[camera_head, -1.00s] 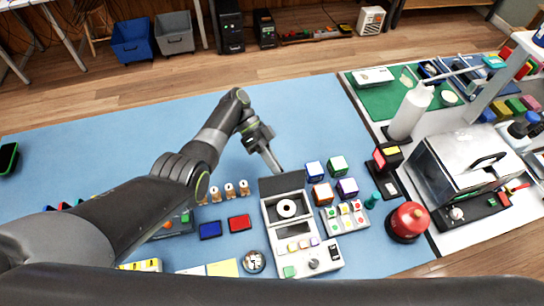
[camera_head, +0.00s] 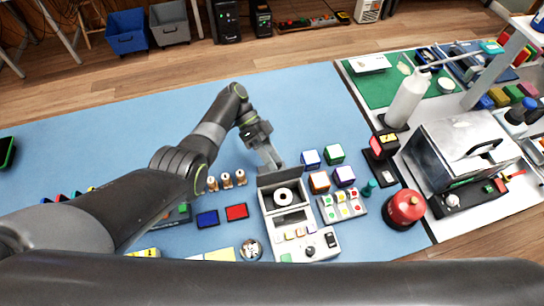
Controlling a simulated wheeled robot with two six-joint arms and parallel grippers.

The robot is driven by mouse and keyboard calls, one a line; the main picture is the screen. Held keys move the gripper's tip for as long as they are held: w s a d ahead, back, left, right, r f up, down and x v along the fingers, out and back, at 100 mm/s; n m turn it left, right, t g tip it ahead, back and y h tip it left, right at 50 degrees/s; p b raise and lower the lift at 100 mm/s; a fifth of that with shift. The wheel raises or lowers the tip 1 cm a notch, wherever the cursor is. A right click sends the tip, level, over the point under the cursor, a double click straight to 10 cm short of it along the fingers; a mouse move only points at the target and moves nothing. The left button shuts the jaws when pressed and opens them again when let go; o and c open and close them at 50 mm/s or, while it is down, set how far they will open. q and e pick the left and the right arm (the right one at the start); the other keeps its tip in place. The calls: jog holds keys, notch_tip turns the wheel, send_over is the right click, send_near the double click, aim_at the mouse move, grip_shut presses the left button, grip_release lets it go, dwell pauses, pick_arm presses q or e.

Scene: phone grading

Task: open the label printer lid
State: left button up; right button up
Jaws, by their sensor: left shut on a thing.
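The label printer (camera_head: 330,240) is a white box on the blue mat, with a white label roll (camera_head: 284,197) showing inside. Its dark lid (camera_head: 285,179) stands raised at the back edge, so the roll bay is uncovered. My left gripper (camera_head: 273,164) reaches down from behind the printer and is shut on the lid's upper edge, near its left part. The fingertips partly hide that edge. My right gripper is not in view.
Colored cubes (camera_head: 320,182) and a button panel (camera_head: 342,206) stand close right of the printer. Red and blue flat pieces (camera_head: 237,212) and small rolls (camera_head: 226,181) lie to its left. A red round device (camera_head: 404,209) is farther right. The mat behind is clear.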

pick_arm(q)
jog(key=b+v, duration=0.1)
jog(key=v, duration=1.1)
jog(key=shift+b, duration=0.3)
jog(key=shift+f, duration=0.1)
